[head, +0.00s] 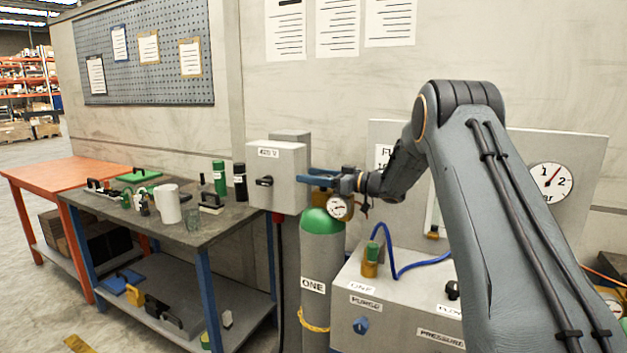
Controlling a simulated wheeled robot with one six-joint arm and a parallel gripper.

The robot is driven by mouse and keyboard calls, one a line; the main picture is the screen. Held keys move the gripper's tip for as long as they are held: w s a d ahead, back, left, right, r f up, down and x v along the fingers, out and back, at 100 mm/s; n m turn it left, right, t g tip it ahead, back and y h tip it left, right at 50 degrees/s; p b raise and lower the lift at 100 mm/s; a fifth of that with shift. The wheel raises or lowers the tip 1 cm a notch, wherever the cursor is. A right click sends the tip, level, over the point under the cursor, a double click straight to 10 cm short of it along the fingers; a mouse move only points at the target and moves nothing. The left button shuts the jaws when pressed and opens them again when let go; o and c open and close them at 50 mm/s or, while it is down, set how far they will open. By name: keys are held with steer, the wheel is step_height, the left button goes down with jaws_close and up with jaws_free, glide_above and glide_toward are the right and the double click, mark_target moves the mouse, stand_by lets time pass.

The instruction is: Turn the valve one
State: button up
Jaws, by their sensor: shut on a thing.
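A gas cylinder (322,262) labelled ONE, grey with a green shoulder, stands upright between the workbench and the grey panel box. A round gauge (338,208) and brass fittings sit at its top. My gripper (310,176) reaches in from the right, its blue fingers level above the green shoulder. It is shut on valve one at the cylinder's top. The valve is mostly hidden by the fingers and fittings, so its turn angle cannot be seen.
A grey electrical box (277,180) is on the wall close to my fingertips. The workbench (225,228) at left holds bottles and tools. A grey panel box (400,310) with a blue hose (390,262) stands right of the cylinder, below my arm. A dial (552,182) is at right.

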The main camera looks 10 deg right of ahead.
steer(key=shift+s+a+n+g+y+b, duration=0.15)
steer(key=shift+n+g+y+b, duration=0.2)
steer(key=shift+n+g, duration=0.25)
steer(key=shift+s+n+g+y+b, duration=0.1)
steer(key=shift+n+g+y+b, duration=0.3)
steer(key=shift+g, duration=0.3)
steer(key=shift+r, duration=0.1)
steer(key=o, duration=1.1)
steer(key=b+v, duration=0.2)
steer(key=v, duration=0.5)
steer(key=shift+s+d, duration=0.2)
steer(key=shift+d, duration=0.15)
